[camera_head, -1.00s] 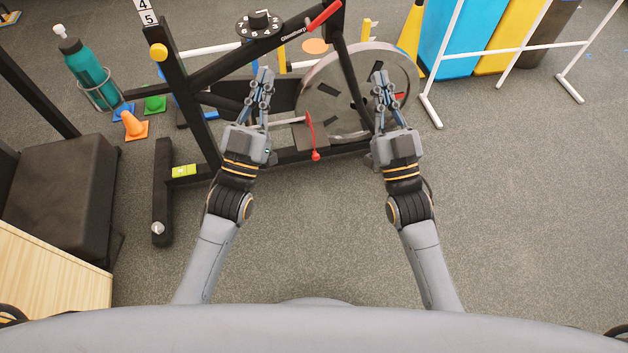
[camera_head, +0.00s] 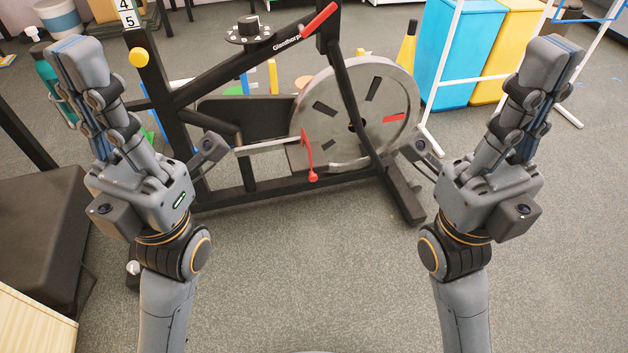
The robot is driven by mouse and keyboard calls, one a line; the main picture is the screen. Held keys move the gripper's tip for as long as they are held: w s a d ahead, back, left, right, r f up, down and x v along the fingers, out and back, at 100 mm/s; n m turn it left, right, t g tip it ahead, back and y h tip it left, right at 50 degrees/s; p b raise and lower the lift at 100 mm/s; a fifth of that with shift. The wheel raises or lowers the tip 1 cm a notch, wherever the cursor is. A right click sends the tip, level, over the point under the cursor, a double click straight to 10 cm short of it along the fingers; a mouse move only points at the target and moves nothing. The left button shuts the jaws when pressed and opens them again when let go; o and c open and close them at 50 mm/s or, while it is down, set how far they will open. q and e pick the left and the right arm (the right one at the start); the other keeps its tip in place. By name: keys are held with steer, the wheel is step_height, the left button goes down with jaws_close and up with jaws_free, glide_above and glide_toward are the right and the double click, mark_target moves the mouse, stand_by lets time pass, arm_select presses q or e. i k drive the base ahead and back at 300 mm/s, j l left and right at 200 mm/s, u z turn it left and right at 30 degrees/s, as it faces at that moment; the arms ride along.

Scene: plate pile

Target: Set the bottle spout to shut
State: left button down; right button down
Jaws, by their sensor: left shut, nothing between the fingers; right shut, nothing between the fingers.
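The teal bottle (camera_head: 44,72) stands at the upper left of the head view, in a holder on the exercise bike's frame. Its white spout (camera_head: 33,32) shows at the top, too small to tell its setting. My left gripper (camera_head: 76,52) is raised in front of it and hides much of the bottle. It is shut and empty, and nearer to the camera than the bottle. My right gripper (camera_head: 556,56) is raised at the far right, shut and empty, far from the bottle.
The exercise bike (camera_head: 250,185) with its large flywheel (camera_head: 395,140) fills the middle. A black padded block (camera_head: 40,225) is at the left. Blue (camera_head: 455,50) and yellow (camera_head: 508,55) bins and a white rail stand at the upper right.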

mark_target(33, 31)
steer(key=u, duration=1.3)
